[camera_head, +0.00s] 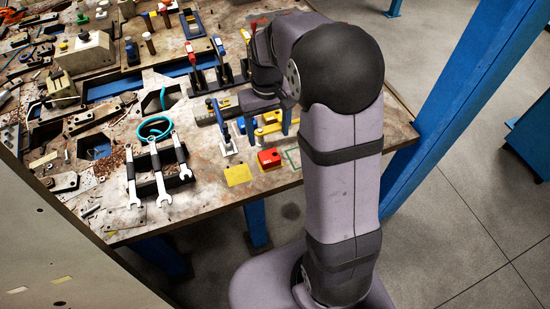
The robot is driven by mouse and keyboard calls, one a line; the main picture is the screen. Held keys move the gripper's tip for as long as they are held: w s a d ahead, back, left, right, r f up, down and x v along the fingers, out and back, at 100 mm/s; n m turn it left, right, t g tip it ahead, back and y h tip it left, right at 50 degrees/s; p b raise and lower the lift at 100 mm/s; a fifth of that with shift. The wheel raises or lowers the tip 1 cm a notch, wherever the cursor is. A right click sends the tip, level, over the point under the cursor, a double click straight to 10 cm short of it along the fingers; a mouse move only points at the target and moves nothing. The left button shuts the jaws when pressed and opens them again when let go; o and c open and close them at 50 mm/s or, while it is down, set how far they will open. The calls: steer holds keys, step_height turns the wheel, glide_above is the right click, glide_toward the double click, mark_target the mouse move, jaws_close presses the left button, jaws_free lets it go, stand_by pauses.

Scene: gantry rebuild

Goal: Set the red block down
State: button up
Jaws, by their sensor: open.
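The red block (269,158) sits near the front edge of the workbench, between a yellow square and a green outline. My gripper (267,127) points down above the bench, just behind the red block in the picture. Its jaws are open, and the red block appears to be clear of them. Yellow parts (267,130) show between and behind the fingers; I cannot tell whether they touch. My arm hides part of the bench to the right.
The yellow square (237,175) lies left of the red block, and the green outline (292,157) lies to its right, partly hidden by my arm. Wrenches (160,178) lie on a black holder at left. Upright clamps (193,62) stand behind. Loose metal parts crowd the far left.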

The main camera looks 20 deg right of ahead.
steer(key=s+a+f, duration=0.1)
steer(key=s, duration=0.7)
steer(key=s+a+f, duration=0.1)
steer(key=s+a, duration=0.1)
steer(key=s, duration=0.7)
steer(key=shift+s+a+f, duration=0.2)
steer(key=shift+a+f, duration=0.1)
steer(key=shift+f, duration=0.1)
steer(key=shift+f, duration=0.1)
step_height(320, 180, down, 8)
steer(key=b, duration=0.8)
steer(key=shift+f+b, duration=0.25)
steer(key=shift+b, duration=0.15)
